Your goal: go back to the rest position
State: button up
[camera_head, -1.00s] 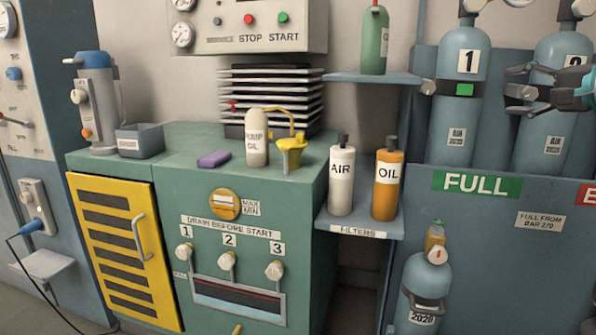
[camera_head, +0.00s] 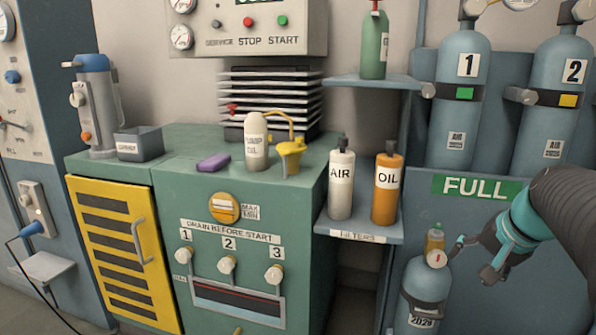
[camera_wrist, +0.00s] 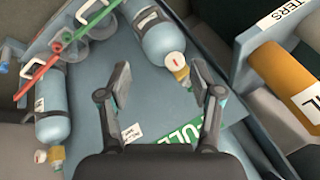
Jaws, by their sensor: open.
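My gripper (camera_head: 474,258) is open and empty at the right of the head view, in front of the blue panel below the FULL sign (camera_head: 475,186). It hangs beside a small blue cylinder (camera_head: 425,285) with an orange valve top, to its right. In the wrist view my open fingers (camera_wrist: 161,80) point at the rack, with nothing between them. That small cylinder (camera_wrist: 168,35) lies beyond the fingertips there. I cannot tell the exact gap between fingers and cylinder.
Tall cylinders 1 (camera_head: 460,100) and 2 (camera_head: 560,95) stand strapped in the rack. AIR (camera_head: 341,195) and OIL (camera_head: 386,200) filters stand on a shelf to the left. The wrist view also shows another blue cylinder (camera_wrist: 52,110) and red and green handles.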

jog(key=s+a+f+n+h+p, duration=0.1)
jog(key=s+a+f+n, duration=0.4)
jog(key=s+a, duration=1.1)
jog(key=a+n+p, duration=0.1)
jog(key=n, duration=0.2)
jog(key=shift+n, duration=0.4)
